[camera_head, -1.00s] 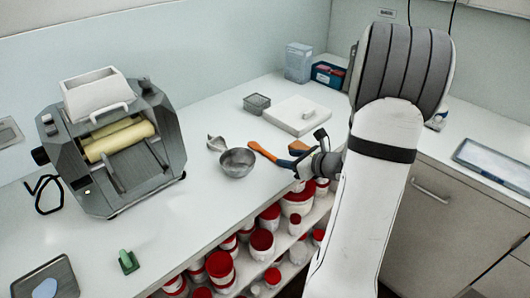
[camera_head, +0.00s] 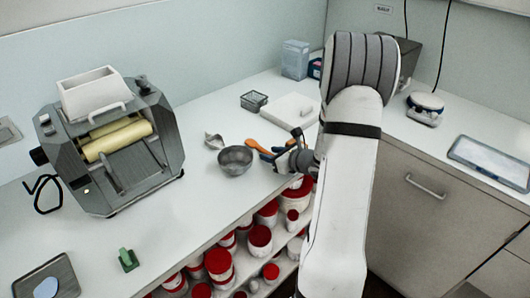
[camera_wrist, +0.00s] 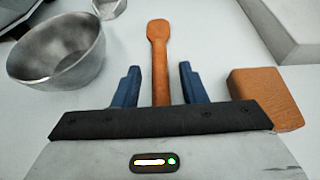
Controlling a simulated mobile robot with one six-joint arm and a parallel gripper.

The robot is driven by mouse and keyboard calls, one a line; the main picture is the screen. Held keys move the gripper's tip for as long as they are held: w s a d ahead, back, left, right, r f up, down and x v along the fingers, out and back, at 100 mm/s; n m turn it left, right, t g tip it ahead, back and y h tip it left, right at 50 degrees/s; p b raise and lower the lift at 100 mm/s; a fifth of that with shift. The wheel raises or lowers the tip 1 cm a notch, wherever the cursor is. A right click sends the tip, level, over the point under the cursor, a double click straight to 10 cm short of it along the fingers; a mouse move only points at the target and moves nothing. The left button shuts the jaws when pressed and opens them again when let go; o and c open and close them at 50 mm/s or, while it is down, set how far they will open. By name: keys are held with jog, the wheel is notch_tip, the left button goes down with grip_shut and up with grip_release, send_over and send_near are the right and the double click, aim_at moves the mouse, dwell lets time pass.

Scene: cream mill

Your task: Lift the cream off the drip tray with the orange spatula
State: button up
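The orange spatula (camera_head: 257,145) lies on the counter right of the steel bowl. In the wrist view its wider end (camera_wrist: 158,28) points away from me and its narrower shaft runs back between my fingers. My gripper (camera_wrist: 158,82) is open, with one blue finger on each side of the spatula and a gap on both sides; it also shows in the head view (camera_head: 270,155). The spatula's near end is hidden behind my gripper. A dark tray (camera_head: 66,268) at the lower left bears a pale blue patch (camera_head: 46,288), perhaps the cream on the drip tray.
The steel bowl (camera_wrist: 50,50) is close left of my gripper, an orange-brown block (camera_wrist: 266,96) close right. A white slab (camera_head: 293,108) and wire basket (camera_head: 254,101) stand behind. The roller mill (camera_head: 110,150) is at the left, a green tool (camera_head: 128,260) before it. Red-lidded tubs (camera_head: 218,262) fill shelves below.

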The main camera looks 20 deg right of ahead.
grip_shut()
jog(key=shift+r, duration=0.1)
